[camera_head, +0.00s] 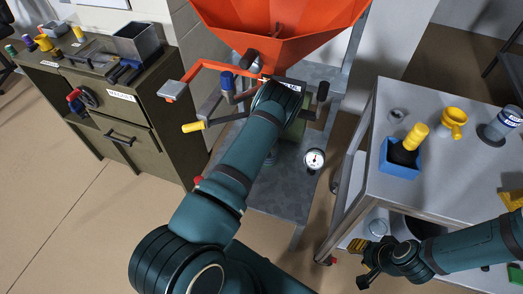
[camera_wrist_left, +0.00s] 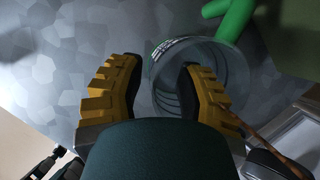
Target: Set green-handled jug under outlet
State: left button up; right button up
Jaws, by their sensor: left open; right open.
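The clear jug (camera_wrist_left: 168,85) with a green handle (camera_wrist_left: 236,18) shows in the left wrist view, over a mottled grey metal surface (camera_wrist_left: 45,75). My left gripper (camera_wrist_left: 158,75) is open. Its right yellow finger overlaps the jug's wall in the picture; its left finger is apart from it. I cannot tell whether they touch. In the head view, my left arm reaches under the orange hopper (camera_head: 275,18) and hides the left gripper, the jug and the outlet. My right gripper (camera_head: 361,262) is open and empty, beside the right-hand table.
Levers (camera_head: 205,125) and a round gauge (camera_head: 315,159) are close to my left arm. A dark cabinet (camera_head: 140,110) stands at left.

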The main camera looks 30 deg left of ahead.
pick_arm(q)
jog(key=p+v, duration=0.1)
jog(key=v, duration=0.6)
jog(key=shift+r+p, duration=0.2)
jog(key=shift+p, duration=0.2)
